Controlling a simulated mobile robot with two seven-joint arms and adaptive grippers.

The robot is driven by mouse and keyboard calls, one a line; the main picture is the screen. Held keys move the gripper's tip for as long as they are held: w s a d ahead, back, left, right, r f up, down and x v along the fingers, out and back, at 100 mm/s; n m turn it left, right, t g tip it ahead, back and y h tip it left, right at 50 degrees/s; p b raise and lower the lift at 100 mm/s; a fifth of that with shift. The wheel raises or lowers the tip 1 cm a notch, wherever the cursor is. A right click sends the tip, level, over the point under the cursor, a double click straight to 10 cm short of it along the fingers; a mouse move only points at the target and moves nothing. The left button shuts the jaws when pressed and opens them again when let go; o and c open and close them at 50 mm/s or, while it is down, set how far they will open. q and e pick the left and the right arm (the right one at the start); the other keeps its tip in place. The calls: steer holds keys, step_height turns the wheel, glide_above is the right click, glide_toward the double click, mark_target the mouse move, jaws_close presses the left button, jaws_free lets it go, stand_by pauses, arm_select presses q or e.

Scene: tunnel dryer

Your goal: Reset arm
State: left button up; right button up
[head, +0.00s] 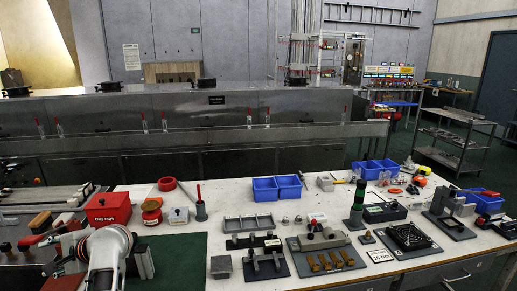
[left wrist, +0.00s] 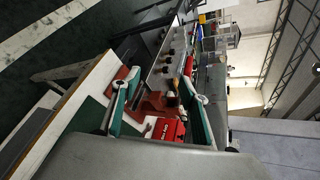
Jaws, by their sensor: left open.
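My left arm shows at the lower left of the head view, over the left end of the workbench (head: 190,190). In the left wrist view my left gripper (left wrist: 160,75) has its two teal fingers spread wide apart with nothing held between them. Beyond and between the fingers lie a red box with a white label (left wrist: 168,132) and red parts on a bench. The same red box (head: 108,209) stands just behind my arm in the head view. My right gripper is in neither view.
A green mat (head: 178,259) beside my arm looks mostly clear.

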arm_select(q)
steer(key=d+r+m+t+y, duration=0.7)
steer(key=r+m+t, duration=0.25)
steer(key=m, duration=1.15)
steer(key=w+d+f+m+t+h, duration=0.1)
steer(key=d+f+m+t+h, duration=0.3)
steer(key=d+m+t+h, duration=0.5)
steer(key=w+d+f+m+t+h, duration=0.2)
steer(key=d+f+m+h, duration=0.3)
steer(key=m, duration=0.8)
steer(key=s+d+f+m+g+h, duration=0.2)
steer(key=s+d+f+m+h, duration=0.15)
steer(key=d+f+m, duration=0.45)
steer(key=s+d+f+m+g+h, duration=0.3)
steer(key=d+f+m+h, duration=0.2)
steer(key=d+f+m, duration=0.3)
steer(key=s+d+f+m+g, duration=0.3)
steer(key=s+f+m+g, duration=0.3)
steer(key=s+f+m, duration=0.4)
steer(key=s+f, duration=0.3)
steer(key=s, duration=0.1)
steer(key=shift+f+m+h, duration=0.25)
steer(key=shift+m+h, duration=0.1)
steer(key=shift+m, duration=0.05)
